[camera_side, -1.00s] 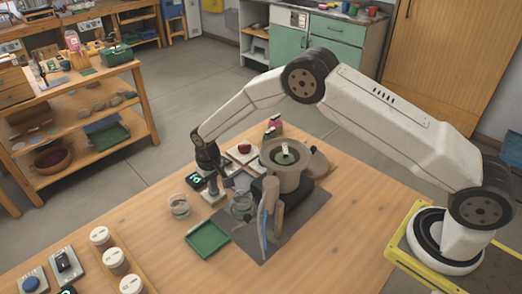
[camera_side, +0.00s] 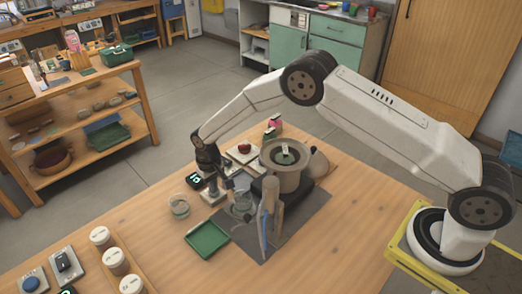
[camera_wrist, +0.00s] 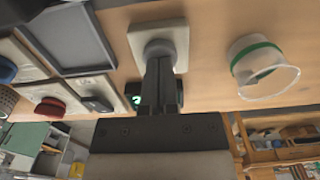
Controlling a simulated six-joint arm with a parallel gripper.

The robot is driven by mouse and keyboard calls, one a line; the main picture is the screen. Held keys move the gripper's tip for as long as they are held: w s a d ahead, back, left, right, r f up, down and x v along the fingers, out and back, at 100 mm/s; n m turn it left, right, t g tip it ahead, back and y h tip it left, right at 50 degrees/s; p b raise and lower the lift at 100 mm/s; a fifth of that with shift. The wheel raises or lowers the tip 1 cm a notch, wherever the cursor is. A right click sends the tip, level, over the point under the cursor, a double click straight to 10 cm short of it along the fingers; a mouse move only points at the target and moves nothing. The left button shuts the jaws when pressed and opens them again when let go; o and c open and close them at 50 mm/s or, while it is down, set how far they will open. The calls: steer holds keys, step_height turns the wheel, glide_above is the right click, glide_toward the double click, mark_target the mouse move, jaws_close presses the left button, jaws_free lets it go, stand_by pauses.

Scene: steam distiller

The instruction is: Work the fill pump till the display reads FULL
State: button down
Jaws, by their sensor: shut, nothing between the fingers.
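My gripper (camera_side: 216,184) points down over a small pale plate (camera_side: 211,198) beside the distiller. In the wrist view, my gripper (camera_wrist: 160,75) is shut and empty, with its fingertips close over the pale plate (camera_wrist: 160,32). The fingers cover much of the plate's middle, so I cannot tell the pump part there or whether they touch it. The small black display (camera_side: 194,180) lies left of my gripper, with lit green-white characters too small to read surely. In the wrist view the display (camera_wrist: 135,100) is partly behind the fingers. The distiller (camera_side: 286,165) stands on a dark mat.
A clear beaker (camera_side: 180,207) stands left of the plate, and a glass vessel (camera_side: 242,205) is close right of my gripper. A green tray (camera_side: 207,240) lies in front. A red knob (camera_side: 244,147) on a plate sits behind. White-lidded jars (camera_side: 115,260) stand front left.

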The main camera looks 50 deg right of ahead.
steer(key=shift+r, duration=2.65)
steer(key=shift+r, duration=0.1)
steer(key=shift+s+d+r, duration=0.1)
steer(key=shift+d+r, duration=0.05)
steer(key=s+d+r+t, duration=0.1)
steer(key=s+d+r, duration=0.2)
steer(key=s, duration=0.6)
steer(key=s+d+r, duration=0.4)
steer(key=s, duration=0.4)
steer(key=s+d+r+t, duration=0.1)
steer(key=s+d+r, duration=0.3)
steer(key=s, duration=0.5)
steer(key=shift+s+d+r+t, duration=0.15)
steer(key=shift+s+d+t, duration=0.15)
steer(key=shift+d, duration=0.05)
